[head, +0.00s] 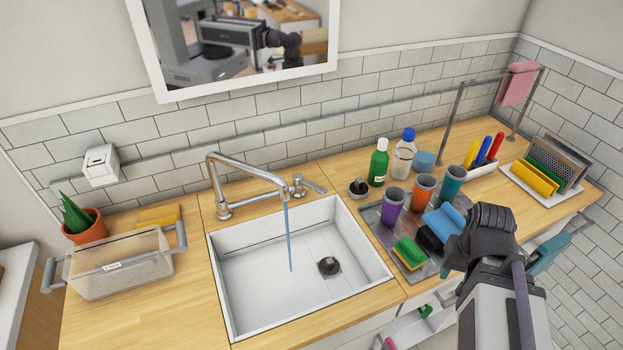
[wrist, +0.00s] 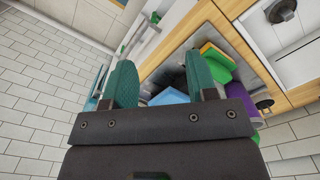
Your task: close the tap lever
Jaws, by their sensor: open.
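The chrome tap (head: 240,175) stands at the back edge of the white sink (head: 235,310), its spout reaching over the basin. A thin blue stream of water (head: 288,235) falls from the spout. The tap lever (head: 308,184) is a short chrome handle on a round base, right of the spout, pointing to the right. My gripper (head: 490,215) is at the right, above the front of the counter and well apart from the lever. In the wrist view my gripper (wrist: 160,62) shows two teal fingers spread apart with nothing held between them. The lever is not visible in that view.
A metal tray (head: 372,215) with cups and sponges lies between my gripper and the lever. A clear bin (head: 120,265) is at the left. The sink basin is empty.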

